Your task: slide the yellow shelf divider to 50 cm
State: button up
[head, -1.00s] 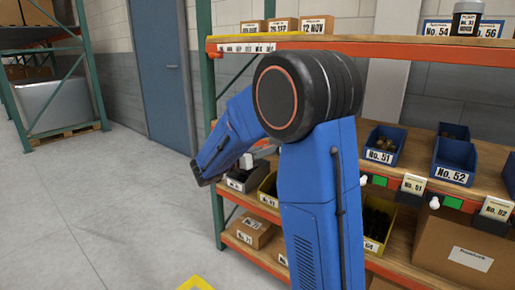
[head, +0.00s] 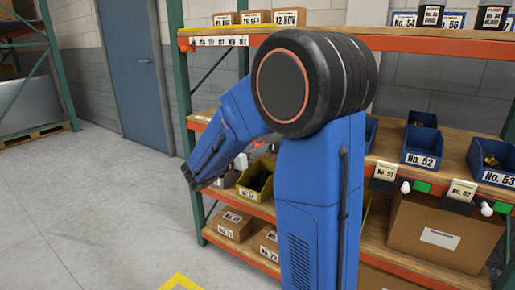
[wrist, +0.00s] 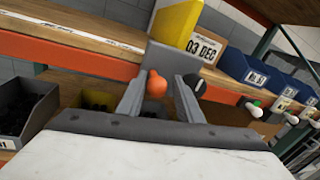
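The yellow shelf divider (wrist: 178,28) stands upright at the shelf edge in the wrist view, on a grey base (wrist: 168,60). An orange knob (wrist: 156,84) sticks out in front of this base. My gripper (wrist: 160,95) has its two grey fingers apart around the orange knob. The knob looks close to the left finger, with a gap to the right one; I cannot tell if they touch. A dark round knob (wrist: 197,83) shows beside the right fingertip. In the head view my arm hides the gripper and the divider.
A white scale strip (wrist: 84,29) runs along the shelf edge. A "03 DEC" box (wrist: 203,46) stands right of the divider. The floor at left (head: 80,200) is clear.

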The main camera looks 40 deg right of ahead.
jog(key=shift+a, duration=0.65)
jog(key=s+a, duration=0.2)
jog(key=a, duration=1.4)
jog(key=shift+s, duration=0.3)
jog(key=shift+d, duration=0.1)
jog(key=s+d+f+m+g+y, duration=0.2)
jog(key=s+f+m+y, duration=0.25)
jog(key=s, duration=0.45)
jog(key=s+d+f+m+g+y, duration=0.1)
jog(key=s+d+f+m+y, duration=0.15)
jog(key=s+m+y, duration=0.5)
jog(key=s+a+f+m+t+y, duration=0.3)
jog(key=s+a+m+t+y, duration=0.2)
jog(key=s+a+m, duration=0.3)
jog(key=a+m, duration=0.2)
jog(key=a, duration=0.1)
jog(key=shift+s+y, duration=0.2)
jog(key=shift+y, duration=0.2)
